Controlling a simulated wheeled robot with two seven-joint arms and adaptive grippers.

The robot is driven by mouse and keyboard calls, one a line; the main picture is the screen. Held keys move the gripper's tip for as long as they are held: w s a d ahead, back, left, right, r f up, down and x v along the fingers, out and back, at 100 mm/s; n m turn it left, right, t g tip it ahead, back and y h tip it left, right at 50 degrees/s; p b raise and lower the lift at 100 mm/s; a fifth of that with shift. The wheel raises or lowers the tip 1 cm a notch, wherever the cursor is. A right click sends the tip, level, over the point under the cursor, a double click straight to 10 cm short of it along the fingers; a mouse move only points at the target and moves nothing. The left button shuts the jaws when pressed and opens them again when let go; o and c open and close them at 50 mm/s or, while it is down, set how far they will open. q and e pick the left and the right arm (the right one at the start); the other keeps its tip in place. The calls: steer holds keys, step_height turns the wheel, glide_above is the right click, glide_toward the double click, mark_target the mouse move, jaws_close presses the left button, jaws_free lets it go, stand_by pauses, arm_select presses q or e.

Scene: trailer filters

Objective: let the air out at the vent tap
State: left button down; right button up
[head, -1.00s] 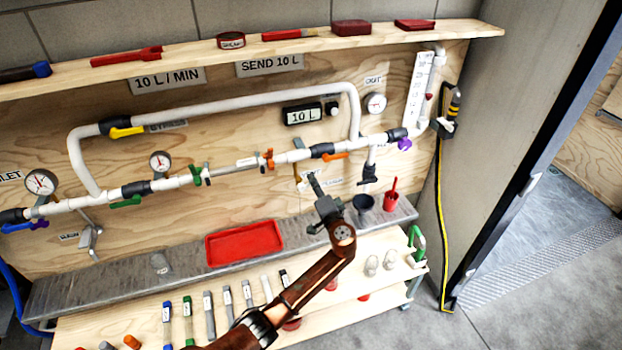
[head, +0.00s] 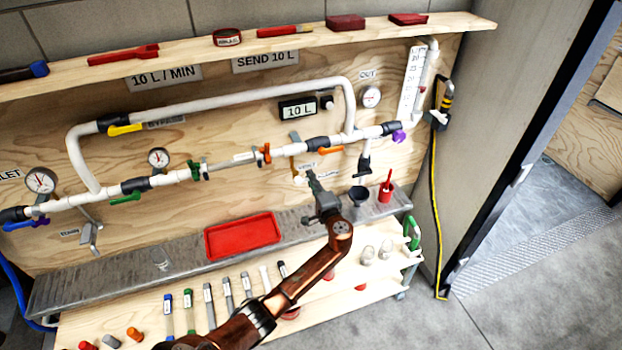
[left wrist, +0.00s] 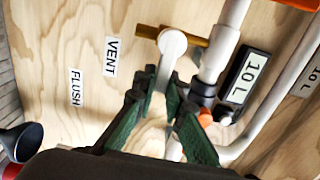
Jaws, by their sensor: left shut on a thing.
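The vent tap (left wrist: 173,44) is a white round-ended lever on a short brass pipe (left wrist: 190,36) at the board, beside the VENT label (left wrist: 111,57) in the left wrist view. In the head view the tap (head: 298,178) is small, below the main pipe at the middle right. My left gripper (left wrist: 160,86) has its dark green fingers shut on the tap's white lever, whose lower part lies between the fingertips. In the head view my left gripper (head: 311,178) points up at the board there. My right gripper is in neither view.
The display (head: 298,111) reads 10 L. A funnel (head: 359,196) and a red cup (head: 386,190) stand on the grey ledge right of my gripper. A red tray (head: 243,236) lies left of it. An orange-handled valve (head: 329,150) is close above.

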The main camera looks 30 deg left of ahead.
arm_select(q)
steer(key=shift+f, duration=0.1)
steer(key=c, duration=2)
jaws_free()
steer(key=shift+o, duration=0.2)
steer(key=shift+d, duration=0.1)
steer(key=v, duration=1.2)
